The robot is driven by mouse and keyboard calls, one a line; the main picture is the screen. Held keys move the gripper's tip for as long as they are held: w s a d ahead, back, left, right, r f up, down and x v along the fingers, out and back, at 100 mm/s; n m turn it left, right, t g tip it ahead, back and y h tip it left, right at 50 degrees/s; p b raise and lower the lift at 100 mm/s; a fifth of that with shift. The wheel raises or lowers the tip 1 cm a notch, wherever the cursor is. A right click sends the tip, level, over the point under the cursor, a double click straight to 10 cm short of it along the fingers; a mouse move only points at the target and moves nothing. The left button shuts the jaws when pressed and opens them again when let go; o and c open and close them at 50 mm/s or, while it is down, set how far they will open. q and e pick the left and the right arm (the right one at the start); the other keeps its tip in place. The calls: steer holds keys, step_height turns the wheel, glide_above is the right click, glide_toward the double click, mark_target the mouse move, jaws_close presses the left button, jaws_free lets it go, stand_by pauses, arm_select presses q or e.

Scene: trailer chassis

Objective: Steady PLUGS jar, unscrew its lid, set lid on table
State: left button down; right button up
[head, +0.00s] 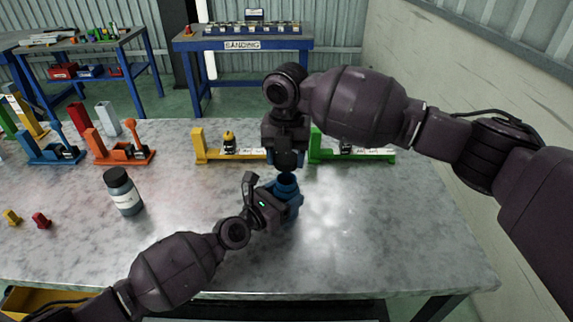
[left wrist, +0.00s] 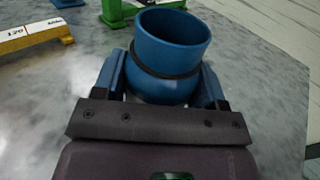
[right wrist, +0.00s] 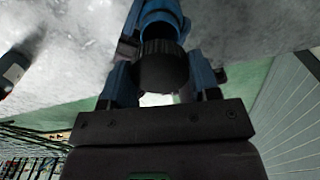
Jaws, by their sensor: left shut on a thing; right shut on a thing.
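A blue jar (head: 288,186) stands on the grey table, and its open mouth shows in the left wrist view (left wrist: 172,45). My left gripper (head: 280,204) is shut around the jar below a dark band at its neck. My right gripper (head: 287,164) points down just above the jar. In the right wrist view it is shut on a black ribbed lid (right wrist: 162,66), with the blue jar (right wrist: 160,18) beyond it. The lid is off the jar's mouth; the exact gap is hard to tell. No PLUGS label is visible on the jar.
A dark bottle with a white label (head: 123,192) stands at left. Yellow (head: 199,146) and green (head: 316,146) gauge stands are behind the grippers. An orange stand (head: 122,156) and small yellow (head: 11,217) and red (head: 41,220) pieces lie left. The table's right (head: 410,220) is clear.

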arm_select(q)
steer(key=shift+c, duration=0.5)
jaws_free()
